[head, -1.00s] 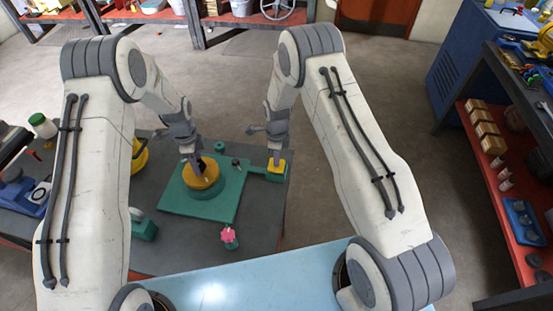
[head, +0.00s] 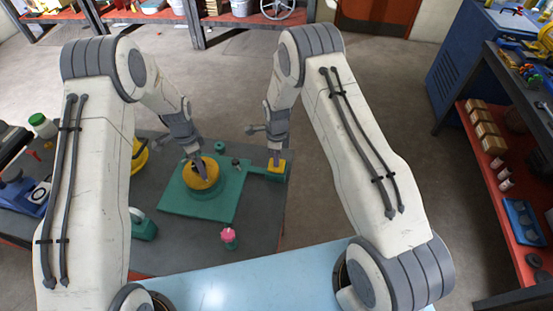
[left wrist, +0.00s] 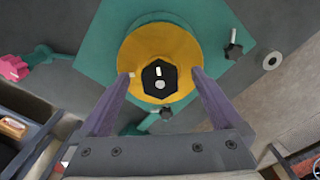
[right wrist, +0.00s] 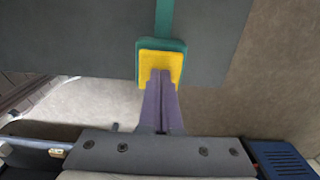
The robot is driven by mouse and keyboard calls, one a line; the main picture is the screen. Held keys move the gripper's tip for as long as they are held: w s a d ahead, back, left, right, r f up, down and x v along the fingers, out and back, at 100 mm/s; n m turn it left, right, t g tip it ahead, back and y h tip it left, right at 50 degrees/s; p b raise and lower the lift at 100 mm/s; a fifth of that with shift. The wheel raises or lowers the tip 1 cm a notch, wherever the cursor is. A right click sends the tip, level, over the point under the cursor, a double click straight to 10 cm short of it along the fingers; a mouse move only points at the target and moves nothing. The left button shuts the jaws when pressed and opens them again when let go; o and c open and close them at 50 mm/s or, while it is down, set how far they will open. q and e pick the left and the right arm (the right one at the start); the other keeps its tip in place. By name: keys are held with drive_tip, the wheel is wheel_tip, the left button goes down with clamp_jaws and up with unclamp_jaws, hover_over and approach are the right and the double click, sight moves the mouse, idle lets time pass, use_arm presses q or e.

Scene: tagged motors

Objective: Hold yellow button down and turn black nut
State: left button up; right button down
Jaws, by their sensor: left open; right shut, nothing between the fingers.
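The yellow button (head: 276,166) sits on a green block at the end of a green arm of the fixture. My right gripper (head: 275,163) is shut and empty, its fingertips at the top of the button; the right wrist view shows the button (right wrist: 160,65) under the tips. The black nut (left wrist: 159,78) is hexagonal, with a white mark, in the middle of a round yellow disc (left wrist: 135,50) on the green base (head: 170,203). My left gripper (left wrist: 160,80) is open, with one finger on each side of the nut. In the head view the left fingers hide most of the nut.
A pink-topped knob (head: 228,235) stands in front of the fixture on the dark table (head: 190,250). Small black knobs (left wrist: 233,50) stand on the green base, and a grey ring (left wrist: 272,61) lies beside it. A green-lidded jar (head: 42,125) stands at the left.

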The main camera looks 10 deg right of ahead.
use_arm(q)
drive_tip(key=m, duration=0.6)
drive_tip(key=shift+m, duration=0.3)
drive_tip(key=m, duration=0.4)
drive_tip(key=shift+m, duration=0.3)
drive_tip(key=m, duration=0.3)
drive_tip(key=shift+m, duration=0.3)
drive_tip(key=shift+r, duration=0.15)
drive_tip(key=shift+c, duration=0.3)
